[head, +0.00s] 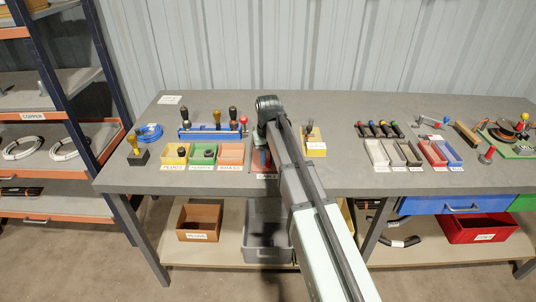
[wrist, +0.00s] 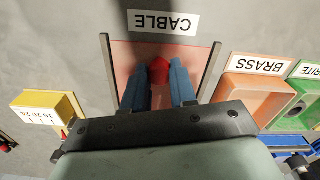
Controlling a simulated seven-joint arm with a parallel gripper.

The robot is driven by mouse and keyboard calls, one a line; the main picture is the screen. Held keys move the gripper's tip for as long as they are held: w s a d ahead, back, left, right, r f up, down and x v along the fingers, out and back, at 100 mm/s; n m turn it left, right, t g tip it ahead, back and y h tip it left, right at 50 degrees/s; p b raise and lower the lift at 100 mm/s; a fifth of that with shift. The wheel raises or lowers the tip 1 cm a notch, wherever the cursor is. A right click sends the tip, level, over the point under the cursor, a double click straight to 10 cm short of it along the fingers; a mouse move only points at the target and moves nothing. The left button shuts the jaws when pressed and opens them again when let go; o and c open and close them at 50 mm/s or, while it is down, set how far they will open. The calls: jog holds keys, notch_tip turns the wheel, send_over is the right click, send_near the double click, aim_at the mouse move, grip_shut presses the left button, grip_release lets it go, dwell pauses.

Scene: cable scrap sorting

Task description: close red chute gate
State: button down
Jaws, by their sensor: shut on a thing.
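The cable chute shows in the wrist view as a pale red panel (wrist: 124,56) between two grey side rails, with a CABLE label (wrist: 163,23) beyond its edge. A red knob (wrist: 160,66) stands over the panel. My gripper (wrist: 160,78) has its two blue fingers on either side of the knob and is shut on it. In the head view my gripper (head: 264,157) is low over the chute, just behind the CABLE label (head: 267,176). My arm hides most of the chute there. I cannot tell how far the gate is open.
An orange BRASS bin (head: 231,153) stands close left of the chute in the head view, with green and yellow bins beyond. A yellow block (head: 315,150) stands to the right. A blue rack (head: 205,132) of handled tools is behind. The table front is clear.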

jog(key=shift+s, duration=0.25)
jog(key=c, duration=0.9)
grip_release()
jog(key=shift+w+r, duration=0.1)
notch_tip(320, 180, up, 14)
jog(key=shift+d+f, duration=0.1)
jog(key=shift+f, duration=0.1)
